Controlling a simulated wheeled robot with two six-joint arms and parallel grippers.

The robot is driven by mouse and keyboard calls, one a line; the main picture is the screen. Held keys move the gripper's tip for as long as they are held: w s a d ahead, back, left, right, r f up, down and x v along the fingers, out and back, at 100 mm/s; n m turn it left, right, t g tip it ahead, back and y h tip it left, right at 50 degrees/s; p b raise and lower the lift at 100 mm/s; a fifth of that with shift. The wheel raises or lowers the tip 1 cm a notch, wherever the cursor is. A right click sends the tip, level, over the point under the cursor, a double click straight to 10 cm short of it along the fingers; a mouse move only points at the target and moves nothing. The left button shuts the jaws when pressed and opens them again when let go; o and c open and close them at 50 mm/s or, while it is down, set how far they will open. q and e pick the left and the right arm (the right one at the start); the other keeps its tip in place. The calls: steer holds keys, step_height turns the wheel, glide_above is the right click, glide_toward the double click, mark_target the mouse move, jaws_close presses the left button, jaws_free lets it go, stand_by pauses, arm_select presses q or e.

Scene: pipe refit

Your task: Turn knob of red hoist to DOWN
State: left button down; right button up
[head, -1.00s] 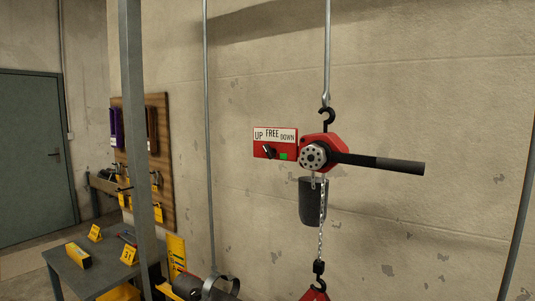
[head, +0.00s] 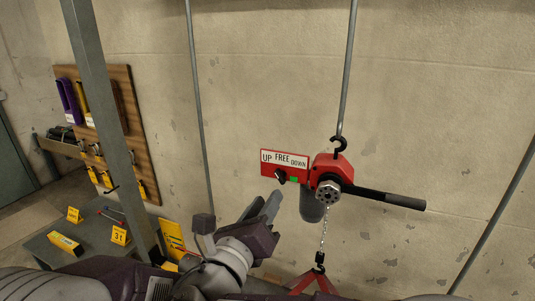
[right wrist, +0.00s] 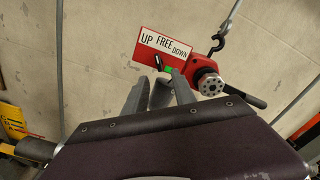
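The red hoist (head: 328,172) hangs from a black hook on a grey rod, with a black lever to its right. Its red plate (head: 264,169) reads UP, FREE and DOWN. The black knob (head: 281,176) sits below the lettering, with a green square beside it. In the right wrist view the knob (right wrist: 158,62) tilts up and left, towards UP. My right gripper (head: 266,205) is open and empty, below and left of the knob, its fingers pointing up at the plate. In the right wrist view its fingertips (right wrist: 160,85) lie just under the knob, apparently not touching. My left gripper is not in view.
A chain (head: 322,238) hangs under the hoist down to a red part (head: 318,282). Grey rods stand left and right of it. A grey post (head: 100,100) and a table (head: 90,240) with yellow signs are at left. The wall behind is bare.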

mark_target(279, 178)
steer(key=p+x, duration=0.3)
steer(key=x, duration=0.5)
steer(key=shift+w+a+r, duration=0.1)
steer(key=shift+a+r, duration=0.05)
steer(key=shift+w+d+p, duration=0.25)
steer(key=shift+w+p, duration=0.05)
steer(key=shift+w, duration=0.2)
steer(key=shift+a, duration=0.1)
jaws_close()
